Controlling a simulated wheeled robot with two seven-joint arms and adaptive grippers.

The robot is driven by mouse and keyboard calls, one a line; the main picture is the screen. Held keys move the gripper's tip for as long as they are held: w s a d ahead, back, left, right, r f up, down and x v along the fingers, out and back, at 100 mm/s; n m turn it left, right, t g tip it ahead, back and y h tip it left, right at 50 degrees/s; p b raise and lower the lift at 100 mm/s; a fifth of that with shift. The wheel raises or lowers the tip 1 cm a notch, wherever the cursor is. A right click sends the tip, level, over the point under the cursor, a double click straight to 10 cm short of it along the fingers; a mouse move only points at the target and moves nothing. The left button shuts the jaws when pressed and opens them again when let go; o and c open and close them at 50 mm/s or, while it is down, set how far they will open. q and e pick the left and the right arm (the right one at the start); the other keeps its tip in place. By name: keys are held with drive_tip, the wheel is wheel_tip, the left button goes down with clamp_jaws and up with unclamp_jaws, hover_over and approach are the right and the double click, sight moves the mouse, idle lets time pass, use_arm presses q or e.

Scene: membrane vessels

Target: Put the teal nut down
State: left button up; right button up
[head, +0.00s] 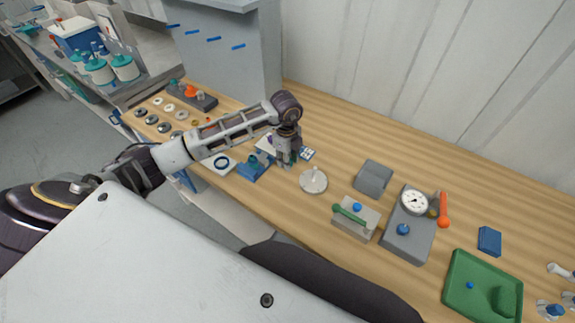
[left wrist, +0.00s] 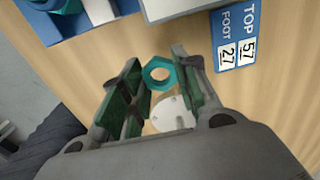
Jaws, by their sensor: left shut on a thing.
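The teal nut (left wrist: 159,73) is a hexagonal ring with an open centre, held between the green-padded fingertips of my left gripper (left wrist: 157,78). In the head view my left gripper (head: 287,160) points down over the wooden bench, and the nut is hard to make out there. In the head view this plate (head: 313,181), with a short upright post, is just right of the gripper. I cannot tell whether the nut touches anything below. My right gripper does not show.
A blue fixture with a teal part (head: 253,167) stands left of the gripper. A blue-and-white label card (left wrist: 236,38) lies close by. Right of the plate are a grey block with a green handle (head: 355,218), a gauge (head: 414,202) and a green tray (head: 455,290).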

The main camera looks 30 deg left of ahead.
use_arm(q)
drive_tip(key=shift+f, duration=0.1)
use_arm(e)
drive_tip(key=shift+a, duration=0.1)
use_arm(q)
drive_tip(key=shift+f+p, duration=0.3)
drive_tip(key=shift+f, duration=1.5)
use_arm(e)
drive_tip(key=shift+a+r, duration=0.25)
use_arm(q)
drive_tip(key=shift+f, duration=0.1)
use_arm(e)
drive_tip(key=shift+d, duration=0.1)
use_arm(q)
drive_tip(key=o, duration=1.1)
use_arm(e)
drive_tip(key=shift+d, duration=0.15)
use_arm(q)
drive_tip(key=shift+r, duration=0.2)
